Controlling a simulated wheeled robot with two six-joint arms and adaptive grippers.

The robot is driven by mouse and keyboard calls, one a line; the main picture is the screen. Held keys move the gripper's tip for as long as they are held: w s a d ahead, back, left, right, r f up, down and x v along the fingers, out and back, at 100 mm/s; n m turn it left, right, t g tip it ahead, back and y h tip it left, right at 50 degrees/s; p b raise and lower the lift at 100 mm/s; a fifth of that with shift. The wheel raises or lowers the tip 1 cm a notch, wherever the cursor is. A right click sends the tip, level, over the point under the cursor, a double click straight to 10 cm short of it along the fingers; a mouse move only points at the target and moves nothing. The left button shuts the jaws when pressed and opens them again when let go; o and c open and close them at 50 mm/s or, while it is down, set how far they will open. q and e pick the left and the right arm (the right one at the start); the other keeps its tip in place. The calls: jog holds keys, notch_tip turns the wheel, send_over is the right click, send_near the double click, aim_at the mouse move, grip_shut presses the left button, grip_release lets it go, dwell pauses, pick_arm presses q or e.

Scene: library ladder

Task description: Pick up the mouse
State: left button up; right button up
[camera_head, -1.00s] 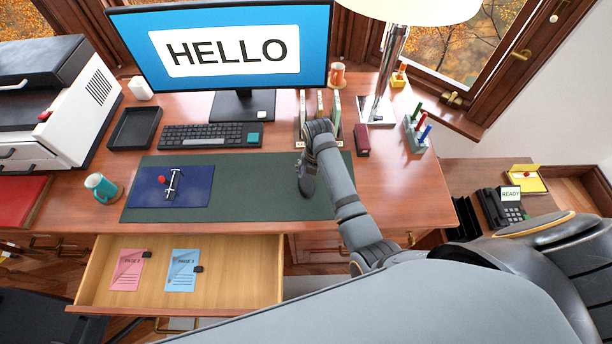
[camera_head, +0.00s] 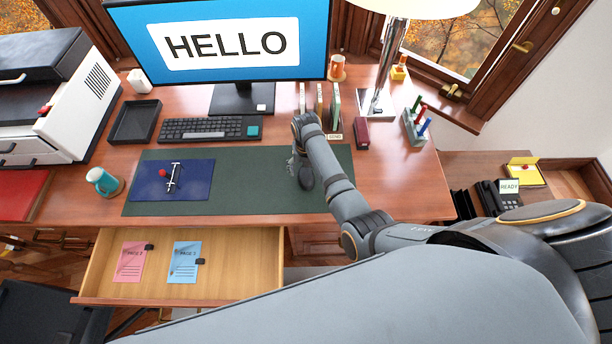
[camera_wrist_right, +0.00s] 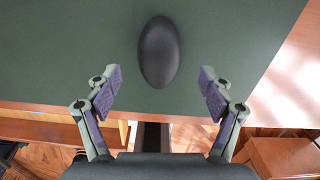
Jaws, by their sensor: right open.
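The mouse is a smooth black oval lying on the dark green desk mat (camera_head: 250,200). In the right wrist view the mouse (camera_wrist_right: 159,52) is centred between the lines of the two fingers, mostly just beyond their tips. My right gripper (camera_wrist_right: 159,84) is open and empty, its purple pads apart on either side of the mouse's near end, not visibly touching it. In the head view the right gripper (camera_head: 293,164) is small and partly hidden by my arm, beside the mouse (camera_head: 306,178). My left gripper is out of view.
A keyboard (camera_head: 205,129) lies behind the mat, and a blue folder (camera_head: 150,182) lies on its left part. Upright files (camera_head: 319,105) stand behind my right wrist, with a dark red box (camera_head: 361,134) beside them. An open drawer (camera_head: 225,265) juts out in front.

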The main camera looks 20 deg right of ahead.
aim_at(306, 175)
notch_tip(306, 175, down, 4)
jog(key=shift+r, duration=0.1)
jog(key=shift+c, duration=0.4)
jog(key=c, duration=1.2)
